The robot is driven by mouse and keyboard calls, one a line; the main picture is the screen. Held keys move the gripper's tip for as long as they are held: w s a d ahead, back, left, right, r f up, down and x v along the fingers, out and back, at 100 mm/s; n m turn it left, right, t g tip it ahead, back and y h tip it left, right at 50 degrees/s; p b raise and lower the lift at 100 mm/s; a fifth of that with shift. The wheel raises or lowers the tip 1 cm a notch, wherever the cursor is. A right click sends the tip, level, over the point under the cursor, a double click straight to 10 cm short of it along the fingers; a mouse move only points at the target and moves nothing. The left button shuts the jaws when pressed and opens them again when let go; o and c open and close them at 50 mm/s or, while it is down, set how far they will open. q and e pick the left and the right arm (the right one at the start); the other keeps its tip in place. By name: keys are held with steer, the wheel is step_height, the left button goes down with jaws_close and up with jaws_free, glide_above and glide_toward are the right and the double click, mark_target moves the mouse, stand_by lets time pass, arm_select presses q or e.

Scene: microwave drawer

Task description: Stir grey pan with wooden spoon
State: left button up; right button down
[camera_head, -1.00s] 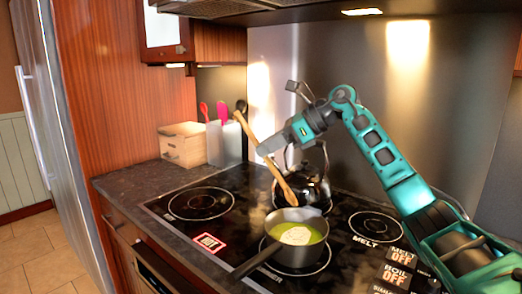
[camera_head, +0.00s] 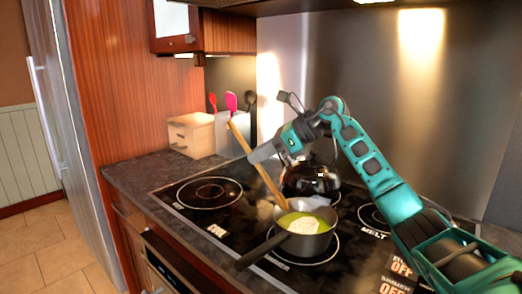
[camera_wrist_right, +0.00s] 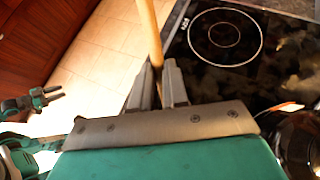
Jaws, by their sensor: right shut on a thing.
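The grey pan (camera_head: 306,244) stands on the front right burner, with its handle pointing to the front left. It holds green soup (camera_head: 322,214) with a pale blob on top. My right gripper (camera_head: 256,153) is shut on the wooden spoon (camera_head: 268,182), above and left of the pan. The spoon tilts, its lower end at the pan's back left rim. That end is partly hidden, and I cannot tell how deep it is. The handle also shows between the fingers in the right wrist view (camera_wrist_right: 149,28). My left gripper (camera_wrist_right: 55,93) shows there at the left edge, open and empty.
A wooden box (camera_head: 191,136) and a utensil holder (camera_head: 224,135) stand at the back left.

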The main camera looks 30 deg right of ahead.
mark_target(272, 182)
steer(key=shift+s+d+f+b, duration=0.45)
steer(key=shift+f+b, duration=0.4)
steer(key=shift+f, duration=0.15)
steer(key=shift+s+d+f+b, duration=0.4)
steer(key=shift+f+b, duration=0.4)
steer(key=shift+f, duration=0.15)
steer(key=shift+s+d+f+b, duration=0.45)
steer(key=shift+f+b, duration=0.4)
steer(key=shift+f, duration=0.15)
steer(key=shift+s+d+f, duration=0.15)
steer(key=shift+f, duration=0.1)
steer(key=shift+b, duration=0.3)
